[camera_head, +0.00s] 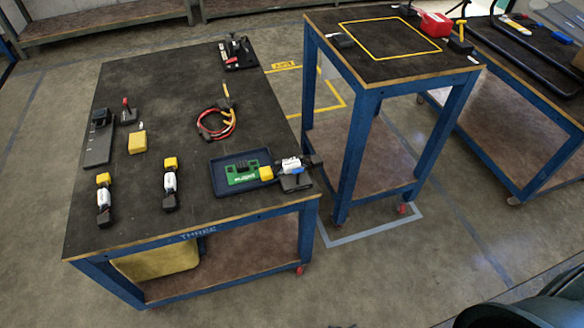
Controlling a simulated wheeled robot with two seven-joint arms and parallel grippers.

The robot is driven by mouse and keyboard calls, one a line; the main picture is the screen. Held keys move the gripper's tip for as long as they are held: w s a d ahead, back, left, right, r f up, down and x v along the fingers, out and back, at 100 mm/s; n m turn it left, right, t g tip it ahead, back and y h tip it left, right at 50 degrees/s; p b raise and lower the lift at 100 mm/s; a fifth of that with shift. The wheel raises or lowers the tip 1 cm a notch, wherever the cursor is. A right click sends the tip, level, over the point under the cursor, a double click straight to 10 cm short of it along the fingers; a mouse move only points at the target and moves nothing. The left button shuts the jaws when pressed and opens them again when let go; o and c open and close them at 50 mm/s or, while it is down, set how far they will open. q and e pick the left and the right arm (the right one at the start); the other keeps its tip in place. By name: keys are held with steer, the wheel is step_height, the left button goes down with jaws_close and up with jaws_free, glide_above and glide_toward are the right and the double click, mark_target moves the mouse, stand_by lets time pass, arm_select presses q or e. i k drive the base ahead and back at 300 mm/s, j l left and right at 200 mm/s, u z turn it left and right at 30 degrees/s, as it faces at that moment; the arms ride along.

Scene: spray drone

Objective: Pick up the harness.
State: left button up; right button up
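The harness appears to be the coiled red and black cable (215,124) with a yellow end. It lies on the dark top of the left table (180,95), right of the middle, with clear tabletop around it. Neither of my grippers is in view, and nothing touches the cable.
A dark blue tray (223,187) with a green board (241,173) lies in front of the cable. A yellow block (137,142) and two white-and-yellow parts stand to the left. A black fixture (236,52) stands behind. A taller table (400,66) is to the right.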

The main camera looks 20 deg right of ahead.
mark_target(316, 162)
steer(key=l, duration=1.1)
steer(key=l+u, duration=0.15)
steer(key=l, duration=0.95)
steer(key=k, duration=0.05)
